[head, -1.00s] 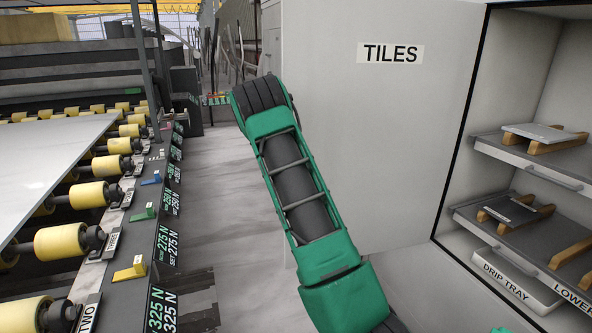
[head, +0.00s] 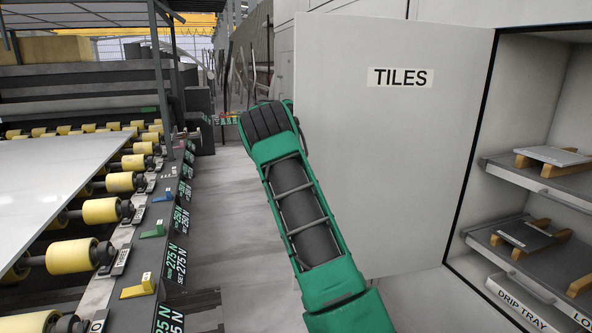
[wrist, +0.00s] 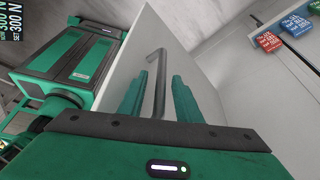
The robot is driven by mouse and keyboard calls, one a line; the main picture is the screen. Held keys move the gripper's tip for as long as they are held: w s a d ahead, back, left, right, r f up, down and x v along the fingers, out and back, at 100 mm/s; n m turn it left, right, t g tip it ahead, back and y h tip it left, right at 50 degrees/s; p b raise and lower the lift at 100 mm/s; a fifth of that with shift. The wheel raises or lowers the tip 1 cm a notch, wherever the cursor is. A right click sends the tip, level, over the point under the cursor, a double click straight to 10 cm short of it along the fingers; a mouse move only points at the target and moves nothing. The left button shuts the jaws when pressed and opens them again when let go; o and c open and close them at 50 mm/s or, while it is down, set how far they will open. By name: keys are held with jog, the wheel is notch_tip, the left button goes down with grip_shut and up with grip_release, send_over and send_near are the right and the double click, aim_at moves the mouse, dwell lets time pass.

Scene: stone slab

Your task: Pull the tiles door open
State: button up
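The tiles door (head: 385,170) is a pale grey panel marked TILES in the head view. It stands swung open beside the cabinet, whose shelves show to its right. In the wrist view the door (wrist: 205,95) has a dark bar handle (wrist: 157,65). My gripper (wrist: 160,90) has its two green fingers on either side of the handle, apart, with a visible gap on the right-hand side. In the head view my green arm reaches to the door's left edge, and the fingers and handle are hidden there.
The cabinet holds pull-out shelves (head: 560,185) with tiles on wooden blocks and a drip tray (head: 520,300) below. A roller conveyor (head: 100,210) with a pale slab (head: 50,175) runs along the left. Clear floor (head: 225,190) lies between conveyor and door.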

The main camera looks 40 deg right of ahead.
jog(key=v, duration=0.9)
jog(key=shift+w+r, duration=0.25)
jog(key=shift+w, duration=0.05)
jog(key=shift+a, duration=0.15)
